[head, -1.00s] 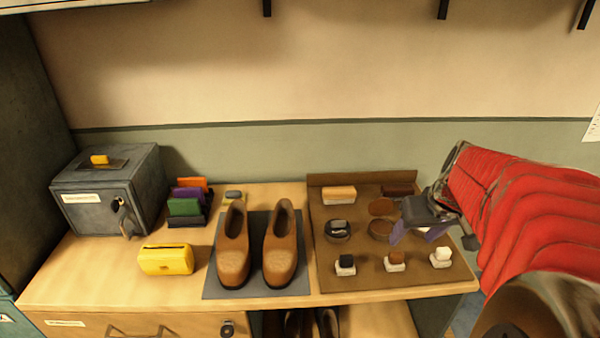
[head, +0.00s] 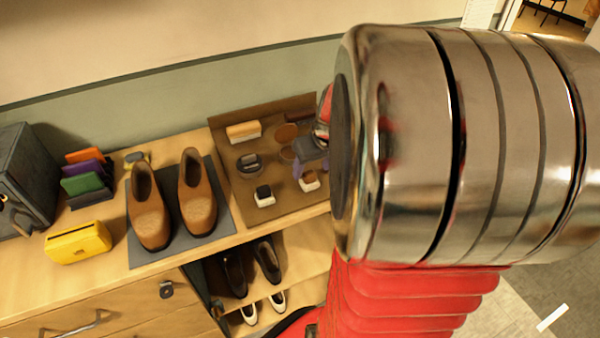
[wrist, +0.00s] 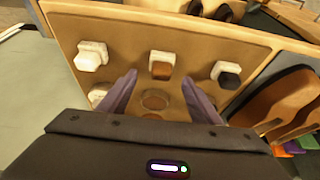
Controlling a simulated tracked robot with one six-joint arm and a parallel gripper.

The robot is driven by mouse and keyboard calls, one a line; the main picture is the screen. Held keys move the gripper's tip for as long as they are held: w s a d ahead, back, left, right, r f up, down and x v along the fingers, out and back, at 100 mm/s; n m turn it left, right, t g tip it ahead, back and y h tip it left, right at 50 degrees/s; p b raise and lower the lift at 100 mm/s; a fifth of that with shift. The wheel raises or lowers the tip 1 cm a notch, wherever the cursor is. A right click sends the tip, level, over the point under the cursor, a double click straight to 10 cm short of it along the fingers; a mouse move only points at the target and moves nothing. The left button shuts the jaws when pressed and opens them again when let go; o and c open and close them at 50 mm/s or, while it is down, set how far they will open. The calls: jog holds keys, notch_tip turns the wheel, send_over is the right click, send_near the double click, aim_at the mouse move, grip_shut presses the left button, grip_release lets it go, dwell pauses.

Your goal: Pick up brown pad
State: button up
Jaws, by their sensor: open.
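The brown pad (head: 308,181) sits on a pale base in the front row of the brown board (head: 231,186), right of the black pad (head: 264,195). It also shows in the wrist view (wrist: 160,66), between the white pad (wrist: 90,57) and the black pad (wrist: 227,74). My gripper (head: 311,168) is over the board, close to the brown pad, partly hidden by my arm. In the wrist view my gripper's purple fingers (wrist: 159,84) are spread apart, with the brown pad just past the tips. Nothing is held between them.
Round tins (head: 249,163) and a wood-backed brush (head: 243,131) stand behind on the board. Brown shoes (head: 150,212) on a grey mat and a yellow case (head: 78,242) are to the left. Black shoes (head: 267,262) stand on the shelf below. My arm covers the right side.

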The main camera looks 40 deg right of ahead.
aim_at(311, 174)
jog(key=shift+f, duration=0.1)
jog(key=shift+x, duration=2.55)
jog(key=shift+s+a, duration=0.1)
jog(key=shift+s, duration=0.05)
jog(key=shift+c, duration=0.4)
jog(key=c, duration=1)
